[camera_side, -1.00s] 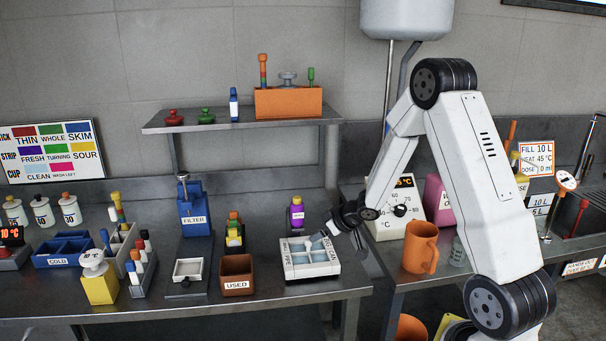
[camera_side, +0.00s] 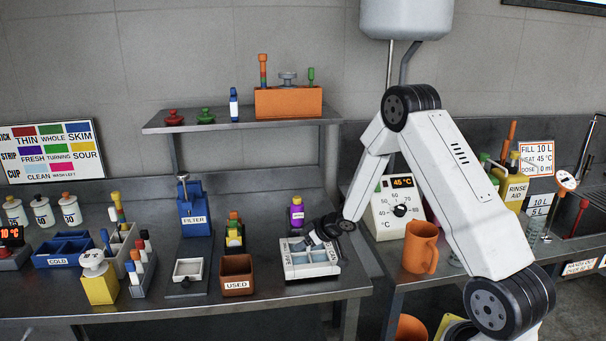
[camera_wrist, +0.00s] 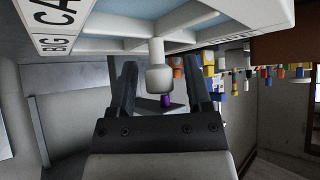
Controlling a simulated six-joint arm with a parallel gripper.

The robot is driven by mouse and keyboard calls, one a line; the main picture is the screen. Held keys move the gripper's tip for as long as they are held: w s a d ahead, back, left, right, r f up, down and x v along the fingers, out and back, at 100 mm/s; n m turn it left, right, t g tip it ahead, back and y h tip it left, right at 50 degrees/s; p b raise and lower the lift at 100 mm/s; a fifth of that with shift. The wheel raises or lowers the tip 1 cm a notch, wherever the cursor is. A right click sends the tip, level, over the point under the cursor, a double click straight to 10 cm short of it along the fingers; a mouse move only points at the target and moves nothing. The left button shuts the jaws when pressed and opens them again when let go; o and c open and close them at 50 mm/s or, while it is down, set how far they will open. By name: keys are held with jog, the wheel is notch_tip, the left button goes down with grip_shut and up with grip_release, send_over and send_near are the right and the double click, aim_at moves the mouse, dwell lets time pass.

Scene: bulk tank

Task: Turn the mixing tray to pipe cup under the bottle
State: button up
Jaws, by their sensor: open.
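The mixing tray (camera_side: 325,271) is white, with several pale blue compartments and lettering on its rim. It lies flat on the bench, and in the wrist view its rim (camera_wrist: 60,25) fills the top. My gripper (camera_side: 310,237) is low over the tray's back part in the side view. In the wrist view my gripper (camera_wrist: 160,88) is open, with a white knob (camera_wrist: 158,76) of the tray showing between its fingers; I cannot tell whether they touch it. The purple bottle (camera_side: 297,214) with a yellow cap stands behind the tray.
A brown USED bin (camera_side: 237,284) and a small white tray (camera_side: 187,268) stand left of the mixing tray. The blue FILTER unit (camera_side: 195,212) is behind them. An orange jug (camera_side: 421,247) and a temperature box (camera_side: 397,212) stand to the right.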

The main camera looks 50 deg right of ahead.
jog(key=shift+w+f, duration=0.25)
grip_shut()
dwell(1.4)
